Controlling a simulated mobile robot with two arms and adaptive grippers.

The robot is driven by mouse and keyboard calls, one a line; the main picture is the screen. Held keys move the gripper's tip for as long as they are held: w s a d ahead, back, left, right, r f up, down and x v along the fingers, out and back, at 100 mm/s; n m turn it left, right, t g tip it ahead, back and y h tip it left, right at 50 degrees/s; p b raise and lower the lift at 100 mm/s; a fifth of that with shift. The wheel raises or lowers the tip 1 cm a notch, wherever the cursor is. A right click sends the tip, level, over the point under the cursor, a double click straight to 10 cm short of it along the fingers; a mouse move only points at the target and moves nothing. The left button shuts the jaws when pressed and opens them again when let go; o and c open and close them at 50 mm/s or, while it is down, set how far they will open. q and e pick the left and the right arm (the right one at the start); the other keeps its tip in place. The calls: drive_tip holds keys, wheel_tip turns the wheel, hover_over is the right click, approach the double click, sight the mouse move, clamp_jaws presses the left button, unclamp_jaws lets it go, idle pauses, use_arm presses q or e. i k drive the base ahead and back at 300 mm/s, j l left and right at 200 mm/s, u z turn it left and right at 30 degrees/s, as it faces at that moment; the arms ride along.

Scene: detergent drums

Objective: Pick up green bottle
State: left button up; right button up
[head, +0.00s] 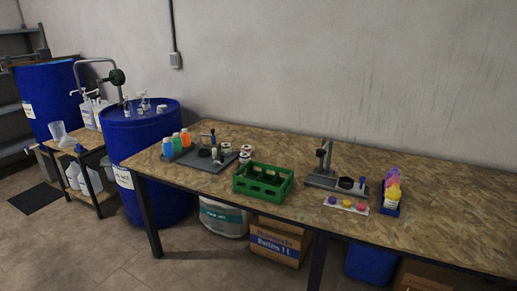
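The green bottle (176,143) stands upright on a grey tray (201,161) at the left end of the wooden table. It is in a slanted row between a blue bottle (167,148) on its left and an orange bottle (186,138) on its right. The three stand close together; I cannot tell whether they touch. Neither of my grippers is in view.
The wooden table (420,170) also bears a green crate (263,181), a grey stand (324,178), a white strip with coloured caps (346,205) and a blue tray (389,209) with yellow and purple bottles. A large blue drum (147,133) stands close beyond the table's left end.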

sight(177, 141)
drive_tip(key=i+u, duration=0.35)
drive_tip(key=i, duration=0.15)
drive_tip(key=i+l+u, duration=0.25)
drive_tip(key=i+u, duration=0.15)
drive_tip(key=i+j, duration=0.1)
drive_tip(key=i, duration=0.15)
drive_tip(key=l+z, duration=0.05)
